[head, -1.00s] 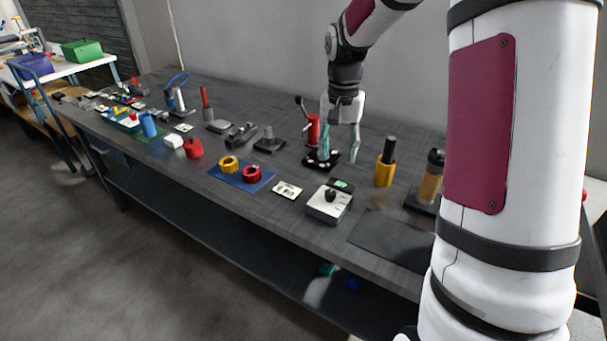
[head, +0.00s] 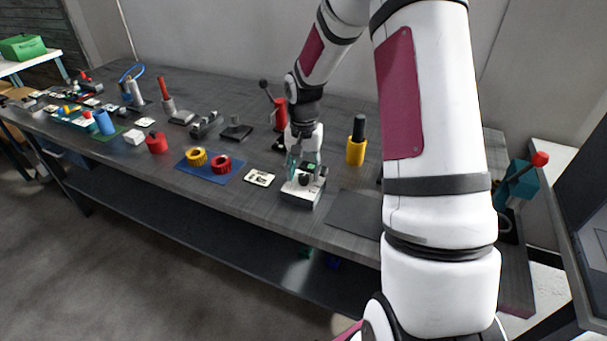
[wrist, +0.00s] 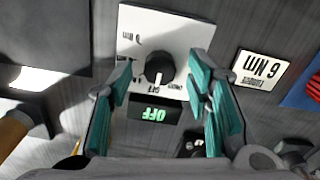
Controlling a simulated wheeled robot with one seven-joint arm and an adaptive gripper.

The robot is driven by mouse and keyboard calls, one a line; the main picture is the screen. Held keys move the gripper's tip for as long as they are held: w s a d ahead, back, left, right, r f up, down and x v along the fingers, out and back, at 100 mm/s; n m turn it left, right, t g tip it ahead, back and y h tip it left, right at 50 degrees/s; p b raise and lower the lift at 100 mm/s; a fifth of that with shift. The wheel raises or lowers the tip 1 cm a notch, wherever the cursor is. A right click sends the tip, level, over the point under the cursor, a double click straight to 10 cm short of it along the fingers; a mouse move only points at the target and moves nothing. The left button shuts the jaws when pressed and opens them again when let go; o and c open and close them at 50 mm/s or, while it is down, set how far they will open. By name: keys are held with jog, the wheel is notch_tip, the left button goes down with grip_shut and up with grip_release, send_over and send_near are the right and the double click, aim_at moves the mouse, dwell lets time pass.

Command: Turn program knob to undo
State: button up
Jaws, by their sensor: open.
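The program knob (wrist: 159,68) is a black round knob with a white pointer mark. It sits on a white control box (wrist: 186,30) with printed labels around it. A small display (wrist: 152,113) on the box reads "OFF" in green, upside down in the wrist view. In the head view the box (head: 302,195) stands near the front edge of the bench, partly hidden by my gripper. My gripper (wrist: 164,84) is open, with teal finger pads to either side of the knob. Nothing is between the pads but the knob, and I see no contact.
A blue mat (head: 212,175) with yellow and red rings lies to the left in the head view. A yellow cylinder (head: 356,152) stands behind right. A dark mat (head: 352,213) lies right of the box.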

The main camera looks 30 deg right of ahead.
jog(key=shift+f, duration=0.65)
grip_shut()
jog(key=shift+n, duration=0.4)
jog(key=n+p, duration=0.1)
jog(key=n, duration=0.2)
jog(key=shift+r, duration=0.1)
jog(key=shift+n+p, duration=0.6)
jog(key=shift+n, duration=1.3)
